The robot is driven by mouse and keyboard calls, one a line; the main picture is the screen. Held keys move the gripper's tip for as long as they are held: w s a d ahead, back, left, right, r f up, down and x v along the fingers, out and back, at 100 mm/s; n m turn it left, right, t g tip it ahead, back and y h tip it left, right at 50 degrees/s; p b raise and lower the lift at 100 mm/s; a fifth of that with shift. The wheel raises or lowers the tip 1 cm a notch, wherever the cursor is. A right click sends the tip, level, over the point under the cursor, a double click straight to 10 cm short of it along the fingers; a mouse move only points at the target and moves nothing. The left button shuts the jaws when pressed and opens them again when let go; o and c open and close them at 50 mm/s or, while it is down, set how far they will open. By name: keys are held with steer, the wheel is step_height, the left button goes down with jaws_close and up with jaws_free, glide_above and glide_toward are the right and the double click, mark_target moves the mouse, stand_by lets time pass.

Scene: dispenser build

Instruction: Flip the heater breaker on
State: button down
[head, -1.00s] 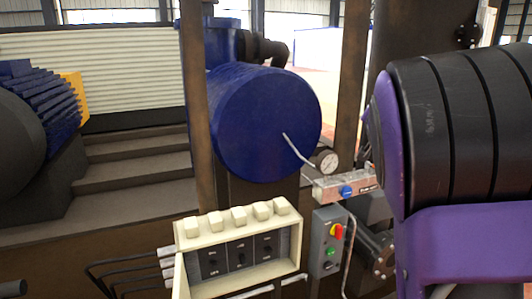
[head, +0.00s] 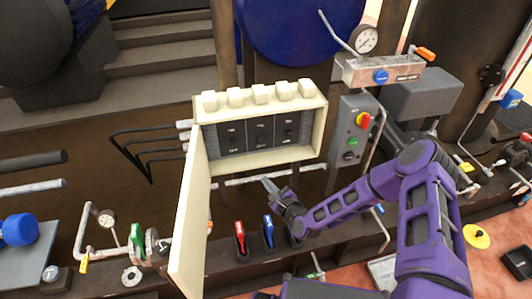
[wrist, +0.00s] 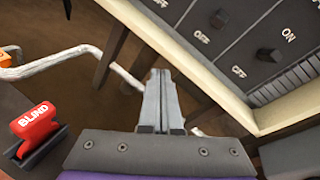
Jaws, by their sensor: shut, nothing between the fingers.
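The cream breaker box (head: 318,135) stands on the bench in the head view with its door (head: 190,215) swung open to the left. Inside, a dark panel (head: 260,135) carries several breakers side by side. I cannot read which one is the heater breaker. In the wrist view the panel (wrist: 255,35) shows black knobs (wrist: 268,55) with OFF and ON marks, tilted in the picture. My gripper (head: 267,182) is shut and empty, just below the box's lower edge and apart from the breakers. Its closed fingers (wrist: 160,75) show in the wrist view, left of the box's rim.
Red (head: 240,238) and blue (head: 268,230) handles stand below my gripper. A metal pipe (head: 235,182) runs under the box. A valve block (head: 380,72) with a gauge is at upper right.

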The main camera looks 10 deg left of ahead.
mark_target(261, 149)
steer(key=m+t, duration=0.1)
steer(key=m, duration=0.2)
steer(key=w+r+m+t+h, duration=0.1)
steer(key=m+t, duration=0.1)
steer(key=r+m+t+h, duration=0.1)
steer(key=m, duration=0.2)
steer(key=shift+w+d+m+t+b, duration=0.3)
steer(key=shift+b, duration=0.1)
steer(key=b+x, duration=0.1)
steer(key=x, duration=0.9)
steer(key=shift+w+f, duration=0.1)
steer(key=shift+w, duration=0.05)
steer(key=shift+s+d+r, duration=0.1)
steer(key=shift+s+r, duration=0.15)
steer(key=shift+r, duration=0.35)
steer(key=shift+s+d+r, duration=0.15)
steer(key=shift+s+r, duration=0.1)
steer(key=shift+r, duration=0.3)
steer(key=shift+s+d+r, duration=0.1)
steer(key=shift+s+r, duration=0.15)
steer(key=shift+r, duration=0.45)
steer(key=shift+r+p, duration=0.15)
steer(key=shift+p, duration=0.15)
